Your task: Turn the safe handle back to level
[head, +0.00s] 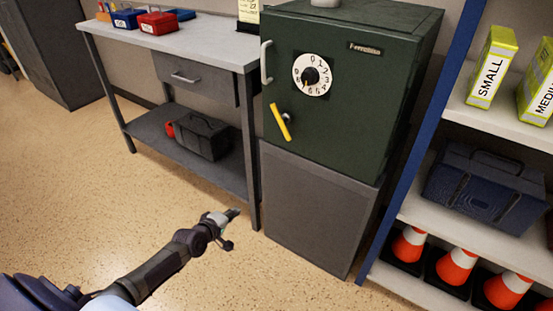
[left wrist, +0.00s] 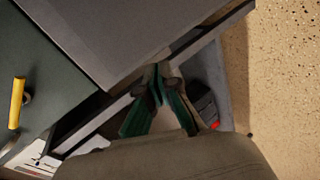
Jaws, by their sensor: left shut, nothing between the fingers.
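The dark green safe (head: 340,90) stands on a grey cabinet (head: 310,205). Its yellow handle (head: 280,121) is on the left part of the safe door, below the white dial (head: 312,75). The handle is tilted steeply, upper end to the left and lower end to the right. It also shows in the left wrist view (left wrist: 17,103). My left gripper (head: 235,213) is shut and empty, low in front of the workbench leg, below and left of the handle and apart from it. Its fingers (left wrist: 158,82) show in the left wrist view. My right gripper is out of view.
A grey workbench (head: 190,38) with a drawer and lower shelf stands left of the safe, with red and blue bins (head: 158,22) on top. A blue-framed shelf (head: 415,215) with cones and boxes stands at the right. The floor in front is clear.

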